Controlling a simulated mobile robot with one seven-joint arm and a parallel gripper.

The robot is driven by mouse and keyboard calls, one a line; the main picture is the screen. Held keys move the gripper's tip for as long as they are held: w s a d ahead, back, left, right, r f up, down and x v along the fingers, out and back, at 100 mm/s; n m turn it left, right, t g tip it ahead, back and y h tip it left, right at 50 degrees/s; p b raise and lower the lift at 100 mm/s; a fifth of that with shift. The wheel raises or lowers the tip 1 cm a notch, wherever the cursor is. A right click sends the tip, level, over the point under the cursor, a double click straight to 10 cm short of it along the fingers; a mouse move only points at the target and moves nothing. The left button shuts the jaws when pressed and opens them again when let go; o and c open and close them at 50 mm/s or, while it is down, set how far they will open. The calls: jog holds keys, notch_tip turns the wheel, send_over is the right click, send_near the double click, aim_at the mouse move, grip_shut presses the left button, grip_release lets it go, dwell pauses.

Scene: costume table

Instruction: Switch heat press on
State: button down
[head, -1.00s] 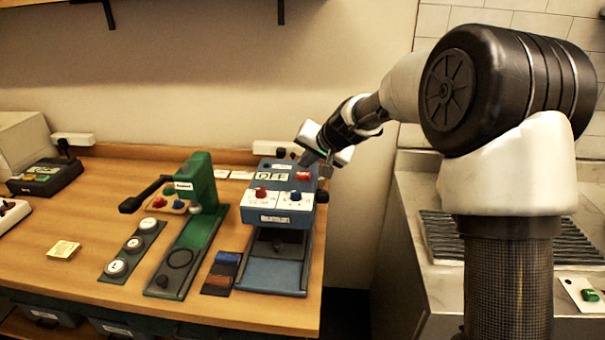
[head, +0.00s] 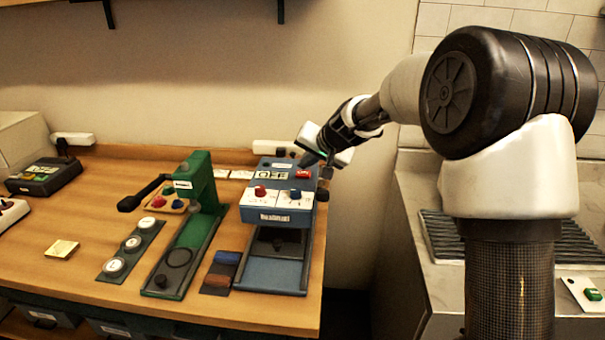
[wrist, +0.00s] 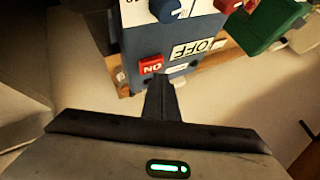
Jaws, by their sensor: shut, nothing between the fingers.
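The blue heat press (head: 288,216) stands at the right end of the wooden table. Its top carries a sign reading OFF (head: 272,175) and a red switch (head: 303,174). In the wrist view the red switch (wrist: 151,66) is marked ON and appears upside down, beside the OFF sign (wrist: 198,47). My gripper (head: 307,160) is shut and empty, its tips just behind the red switch. In the wrist view my gripper (wrist: 162,80) points at the panel close to the switch's edge. I cannot tell whether they touch.
A red knob (head: 261,190) and a blue knob (head: 295,192) sit on the press's front panel. A green press (head: 199,185) with a black lever stands to its left. A white power strip (head: 278,147) lies behind. A grey counter is at the right.

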aim_at(305, 175)
jog(key=shift+f+b, duration=0.5)
jog(key=shift+b, duration=0.1)
dwell(0.5)
jog(key=shift+r, duration=0.15)
jog(key=shift+r+p, duration=0.65)
jog(key=shift+r, duration=0.15)
jog(key=shift+r+p, duration=2)
jog(key=shift+r, duration=1)
